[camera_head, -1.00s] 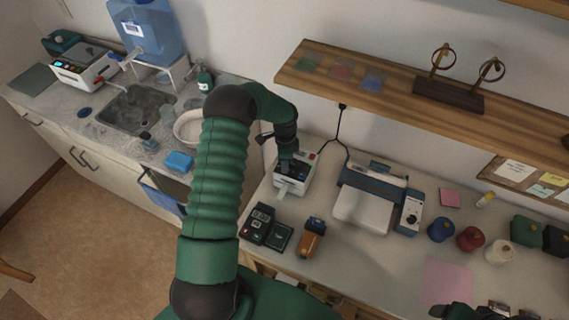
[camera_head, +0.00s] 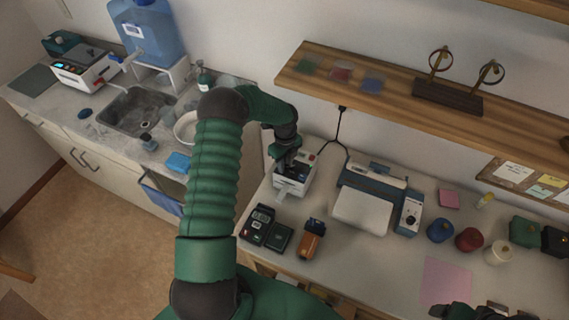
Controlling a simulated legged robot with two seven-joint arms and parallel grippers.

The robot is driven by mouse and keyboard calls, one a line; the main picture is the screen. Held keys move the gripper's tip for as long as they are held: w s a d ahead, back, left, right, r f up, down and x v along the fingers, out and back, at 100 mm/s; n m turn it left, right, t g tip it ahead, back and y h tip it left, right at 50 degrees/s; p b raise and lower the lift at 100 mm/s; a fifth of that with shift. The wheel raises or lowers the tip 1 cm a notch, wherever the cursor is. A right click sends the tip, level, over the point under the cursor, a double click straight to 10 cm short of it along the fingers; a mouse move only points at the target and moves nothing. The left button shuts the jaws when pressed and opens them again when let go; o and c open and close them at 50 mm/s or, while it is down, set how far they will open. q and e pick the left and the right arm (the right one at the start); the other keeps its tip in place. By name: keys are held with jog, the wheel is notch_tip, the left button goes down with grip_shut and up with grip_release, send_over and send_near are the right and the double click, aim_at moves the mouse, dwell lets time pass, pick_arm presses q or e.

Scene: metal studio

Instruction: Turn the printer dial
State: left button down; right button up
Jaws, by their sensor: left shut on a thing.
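A small white printer (camera_head: 297,183) with a dark top panel and a paper strip (camera_head: 281,196) at its front stands at the left end of the grey worktop. My left gripper (camera_head: 281,163) points down at its top left and is shut on what seems to be the printer dial. The dial itself is hidden behind the fingers. A larger white and blue machine (camera_head: 363,209) stands to the right, with a black knob (camera_head: 410,217) on its side panel, apart from my gripper. Dark parts at the bottom edge (camera_head: 459,311) may be my right gripper; its jaws are unclear.
A card reader (camera_head: 258,222), a dark green box (camera_head: 279,238) and an orange-brown device (camera_head: 311,241) lie in front of the printer. A wooden shelf (camera_head: 400,95) overhangs the worktop. A sink counter (camera_head: 60,105) is at left, past a gap. Several spools stand at right.

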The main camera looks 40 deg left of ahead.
aim_at(286, 166)
pick_arm(q)
jog(key=shift+w+d+m, duration=0.15)
jog(key=shift+m, duration=0.85)
jog(key=shift+f, duration=0.1)
jog(key=c, duration=1.4)
grip_release()
jog(key=shift+c, duration=0.2)
jog(key=shift+o, duration=1.3)
notch_tip(286, 166, up, 17)
jog(key=b, duration=0.2)
jog(key=shift+f, duration=0.15)
